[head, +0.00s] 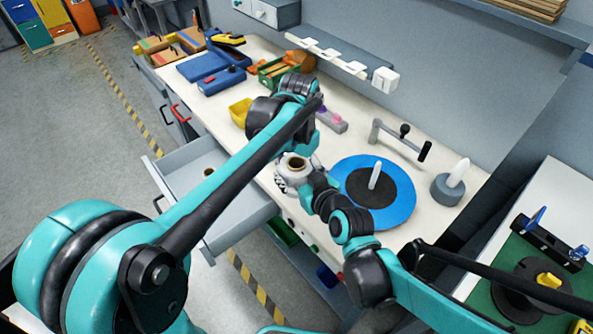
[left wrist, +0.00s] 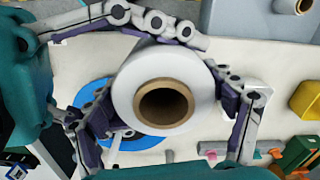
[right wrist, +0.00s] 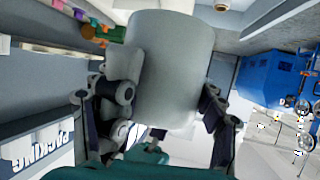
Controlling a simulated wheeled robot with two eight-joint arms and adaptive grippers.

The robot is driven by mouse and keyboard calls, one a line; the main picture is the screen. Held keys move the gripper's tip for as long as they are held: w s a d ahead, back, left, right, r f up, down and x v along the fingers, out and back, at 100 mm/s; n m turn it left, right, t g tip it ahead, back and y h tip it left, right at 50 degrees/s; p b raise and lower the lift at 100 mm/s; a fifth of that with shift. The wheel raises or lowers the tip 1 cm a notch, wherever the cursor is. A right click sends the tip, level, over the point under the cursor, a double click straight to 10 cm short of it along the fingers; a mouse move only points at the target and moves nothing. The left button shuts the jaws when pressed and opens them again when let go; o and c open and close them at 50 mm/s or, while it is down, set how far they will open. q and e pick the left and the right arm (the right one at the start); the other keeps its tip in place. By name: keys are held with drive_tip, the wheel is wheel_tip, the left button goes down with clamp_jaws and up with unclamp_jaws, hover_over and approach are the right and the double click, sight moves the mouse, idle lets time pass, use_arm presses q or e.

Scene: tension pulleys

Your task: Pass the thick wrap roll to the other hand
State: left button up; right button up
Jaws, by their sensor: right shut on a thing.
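The thick wrap roll is a wide white cylinder with a brown core; it shows in the head view (head: 294,163) above the workbench's front edge. My right gripper (right wrist: 163,108) is shut on the roll (right wrist: 170,65), with fingers on both sides of it. In the left wrist view the roll (left wrist: 125,92) is seen end-on, its core facing the camera. My left gripper (left wrist: 168,95) has its fingers spread around the roll, open; whether they touch it I cannot tell. In the head view my left arm hides most of the left gripper.
A blue disc with a white spindle (head: 397,204) lies on the workbench (head: 340,143). A grey spindle base (head: 447,190) and a handled tool (head: 400,140) stand to the right. An open drawer (head: 232,212) holds a small roll (head: 208,171). A yellow bin (head: 239,112) is behind my left arm.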

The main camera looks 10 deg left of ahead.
use_arm(q)
wheel_tip(320, 180, up, 12)
drive_tip(key=f, duration=0.1)
drive_tip(key=s+a+f+n+t, duration=0.5)
drive_tip(key=s+a+f+t, duration=0.2)
drive_tip(key=s+a+f, duration=0.3)
drive_tip(key=s+f, duration=0.3)
drive_tip(key=s, duration=0.1)
drive_tip(key=shift+f, duration=0.2)
